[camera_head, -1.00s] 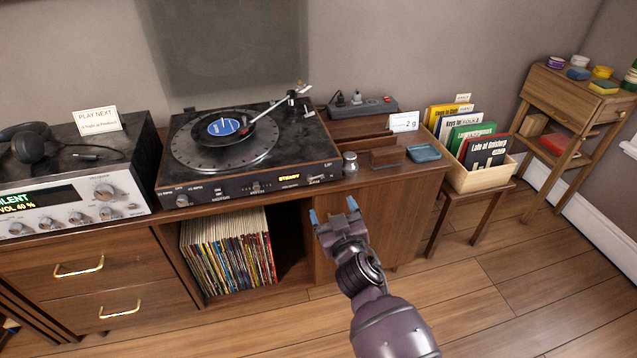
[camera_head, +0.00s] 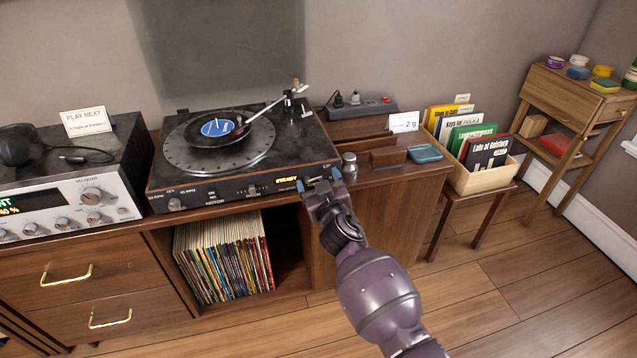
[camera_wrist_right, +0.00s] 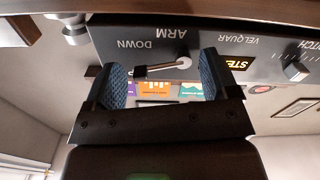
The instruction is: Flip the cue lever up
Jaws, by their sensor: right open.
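The cue lever (camera_wrist_right: 165,70) is a small metal lever with a dark tip on the turntable's front panel, under the label ARM. In the right wrist view its tip points toward the word DOWN. My right gripper (camera_wrist_right: 162,82) is open, with one blue-padded finger on each side of the lever; whether either touches it I cannot tell. In the head view my right gripper (camera_head: 318,181) is at the right end of the turntable's (camera_head: 230,187) front, and the lever is not clear there. The tonearm (camera_head: 266,109) reaches over the black record with a blue label (camera_head: 218,128). My left gripper is not in view.
A small metal cylinder (camera_head: 349,163) stands just right of my gripper, beside a wooden block (camera_head: 385,158) and a blue tray (camera_head: 425,153). The amplifier (camera_head: 95,196) is at left. An open record shelf (camera_head: 291,253) is below. The floor in front is clear.

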